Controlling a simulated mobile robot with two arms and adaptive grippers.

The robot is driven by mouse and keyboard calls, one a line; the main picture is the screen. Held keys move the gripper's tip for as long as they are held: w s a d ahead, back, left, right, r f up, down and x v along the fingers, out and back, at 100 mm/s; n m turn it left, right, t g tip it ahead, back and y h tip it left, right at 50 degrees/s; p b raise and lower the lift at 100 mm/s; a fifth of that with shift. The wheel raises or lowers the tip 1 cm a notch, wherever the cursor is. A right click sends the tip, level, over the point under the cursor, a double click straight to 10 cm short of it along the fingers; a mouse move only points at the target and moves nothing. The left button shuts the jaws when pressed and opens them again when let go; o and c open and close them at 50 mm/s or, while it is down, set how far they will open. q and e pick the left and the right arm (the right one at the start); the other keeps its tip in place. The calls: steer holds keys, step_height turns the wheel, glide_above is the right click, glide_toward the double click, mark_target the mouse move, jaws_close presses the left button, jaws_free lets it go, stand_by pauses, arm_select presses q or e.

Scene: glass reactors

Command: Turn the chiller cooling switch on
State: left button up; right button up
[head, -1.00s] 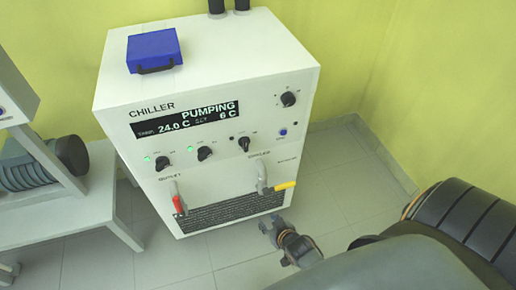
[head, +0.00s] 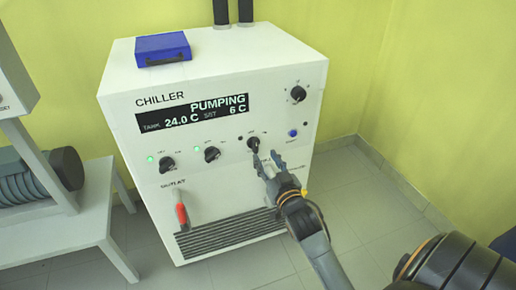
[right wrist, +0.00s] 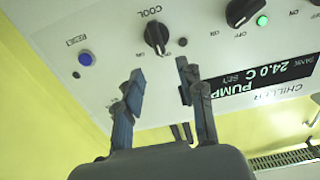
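The chiller (head: 290,82) is a white cabinet. Its display (head: 195,115) reads PUMPING, tank 24.0 C, set 6 C. The cooling switch (head: 253,145) is the rightmost of three black knobs in the row below the display. In the right wrist view the switch (right wrist: 156,38) sits beside the label COOL, and the small lamp (right wrist: 183,42) by it is dark. My right gripper (head: 266,163) is in front of the panel by this switch. In the right wrist view its fingers (right wrist: 160,72) are apart with nothing between them, just short of the knob. My left gripper is not seen.
Two other knobs (head: 167,165) (head: 212,154) have lit green lamps. A blue button (head: 293,133) and an upper dial (head: 298,94) are to the right. A red-handled outlet valve (head: 182,215) sticks out below. A blue case (head: 163,47) lies on top.

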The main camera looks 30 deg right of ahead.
mark_target(256, 143)
steer(key=b+x, duration=0.1)
steer(key=x, duration=0.5)
steer(key=shift+w, duration=0.1)
steer(key=shift+w+d, duration=0.1)
steer(key=shift+w, duration=0.45)
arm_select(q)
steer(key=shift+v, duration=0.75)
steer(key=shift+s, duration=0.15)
arm_select(e)
jaws_close()
